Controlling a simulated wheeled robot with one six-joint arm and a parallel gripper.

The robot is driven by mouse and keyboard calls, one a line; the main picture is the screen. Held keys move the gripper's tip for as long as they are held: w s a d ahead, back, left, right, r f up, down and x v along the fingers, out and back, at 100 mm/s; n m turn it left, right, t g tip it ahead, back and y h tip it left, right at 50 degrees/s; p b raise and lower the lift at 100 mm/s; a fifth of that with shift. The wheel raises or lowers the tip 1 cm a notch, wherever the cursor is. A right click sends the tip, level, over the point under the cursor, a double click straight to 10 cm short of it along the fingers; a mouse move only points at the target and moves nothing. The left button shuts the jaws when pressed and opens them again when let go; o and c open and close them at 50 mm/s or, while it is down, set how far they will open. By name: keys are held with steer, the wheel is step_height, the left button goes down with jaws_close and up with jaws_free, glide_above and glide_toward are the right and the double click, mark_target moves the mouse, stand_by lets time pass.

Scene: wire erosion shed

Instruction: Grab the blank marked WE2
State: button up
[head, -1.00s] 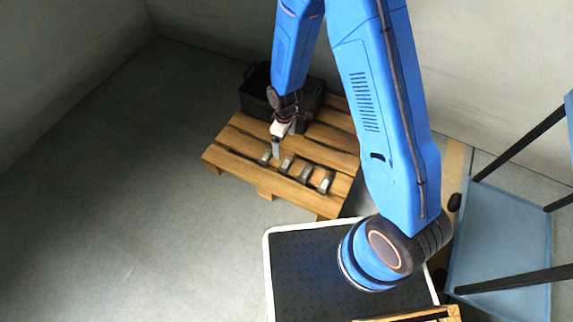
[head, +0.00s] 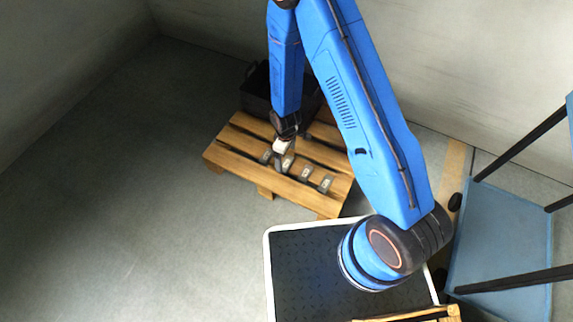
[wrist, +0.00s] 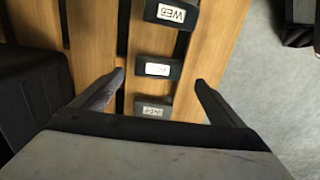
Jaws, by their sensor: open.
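Several dark blanks with pale labels lie in a row on a wooden pallet (head: 238,150). In the wrist view the top blank (wrist: 178,14) reads WE6. The middle blank (wrist: 158,69) and the lower blank (wrist: 152,108) have labels too blurred to read surely, so I cannot tell which is WE2. My gripper (wrist: 160,80) is open, its fingers on either side of the middle blank in that view, with nothing held. In the head view my gripper (head: 282,164) is low over the left part of the row, partly hiding the blanks there.
A blue shelf unit with dark posts (head: 500,245) stands at the right. The floor left of the pallet is clear.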

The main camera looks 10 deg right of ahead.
mark_target(286, 163)
steer(key=shift+w+d+f, duration=0.1)
steer(key=shift+d+f, duration=0.05)
steer(key=shift+f, duration=1.15)
steer(key=shift+w+d+f, duration=0.1)
steer(key=shift+f, duration=1.2)
steer(key=c, duration=1.6)
